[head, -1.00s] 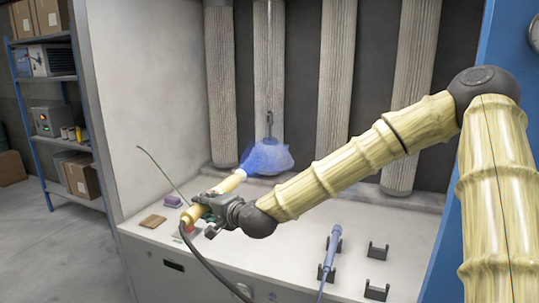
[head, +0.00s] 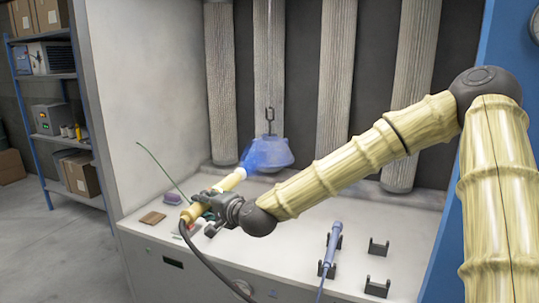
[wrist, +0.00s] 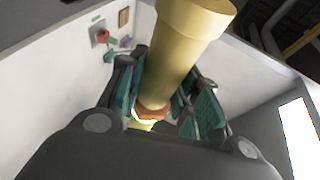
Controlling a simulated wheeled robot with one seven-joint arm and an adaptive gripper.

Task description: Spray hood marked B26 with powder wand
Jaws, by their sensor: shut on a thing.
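My gripper (head: 212,204) is shut around a yellow powder wand (head: 228,182), with a dark hose trailing down from its rear end. The wand's pale tip points up and right, and a blue powder plume leaves it. A bluish hood (head: 278,153) hangs from a dark hook in front of the pleated columns, and the plume reaches its left side. No marking is readable on the hood. The wrist view shows the yellow wand (wrist: 185,50) between the green-padded fingers.
A blue wand (head: 332,245) rests in a holder on the white bench (head: 300,225). Two empty dark brackets (head: 378,248) (head: 376,289) stand to its right. A brown block (head: 152,218) and a purple item (head: 172,198) lie at the left. Shelves stand beyond the booth's left wall.

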